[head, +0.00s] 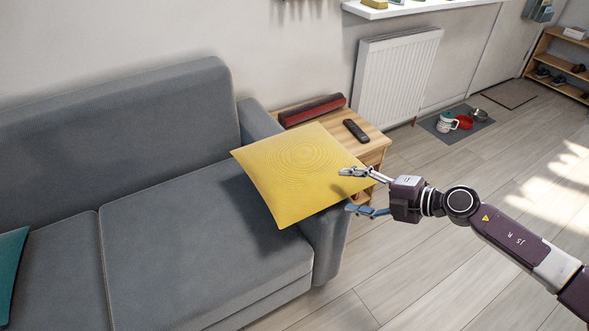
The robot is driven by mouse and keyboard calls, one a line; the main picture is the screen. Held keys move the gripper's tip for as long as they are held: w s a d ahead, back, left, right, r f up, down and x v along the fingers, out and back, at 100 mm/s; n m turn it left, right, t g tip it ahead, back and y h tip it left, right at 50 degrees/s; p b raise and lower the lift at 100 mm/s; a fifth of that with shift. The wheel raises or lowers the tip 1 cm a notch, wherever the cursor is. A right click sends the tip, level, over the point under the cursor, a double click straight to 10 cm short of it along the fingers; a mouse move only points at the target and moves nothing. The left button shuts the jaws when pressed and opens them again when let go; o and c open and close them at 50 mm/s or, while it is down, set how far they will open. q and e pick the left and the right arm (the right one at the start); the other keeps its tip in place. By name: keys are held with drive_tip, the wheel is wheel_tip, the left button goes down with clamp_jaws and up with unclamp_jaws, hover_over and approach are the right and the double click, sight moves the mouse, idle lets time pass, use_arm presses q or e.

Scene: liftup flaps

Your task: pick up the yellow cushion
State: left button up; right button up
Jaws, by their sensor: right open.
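The yellow cushion (295,172) has a pattern of concentric rings. It shows at the right end of the grey sofa, over the armrest, and hides part of the armrest and the side table. My right gripper (350,192) is open at the cushion's right corner. Its upper finger overlaps the cushion's edge in the view and its lower finger is just below that edge. I cannot tell whether the fingers touch the cushion. My left gripper is not in view.
The grey sofa (190,245) fills the left, with a teal cushion (11,265) at its far left. A wooden side table (374,148) holds a black remote (356,131) and a dark red long object (312,110). A white radiator (395,75) stands behind. Floor at right is mostly clear.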

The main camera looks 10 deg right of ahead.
sight(330, 188)
drive_tip(key=b+x, duration=0.1)
drive_tip(key=x, duration=0.6)
drive_tip(key=shift+w+a+f, duration=0.1)
drive_tip(key=shift+w+a, duration=0.05)
drive_tip(key=shift+a, duration=0.15)
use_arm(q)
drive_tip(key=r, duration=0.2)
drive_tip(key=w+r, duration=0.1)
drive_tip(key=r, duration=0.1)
use_arm(e)
drive_tip(key=shift+c, duration=0.3)
drive_tip(key=c, duration=1)
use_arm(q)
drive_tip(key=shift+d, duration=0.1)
use_arm(e)
drive_tip(key=shift+c, duration=0.4)
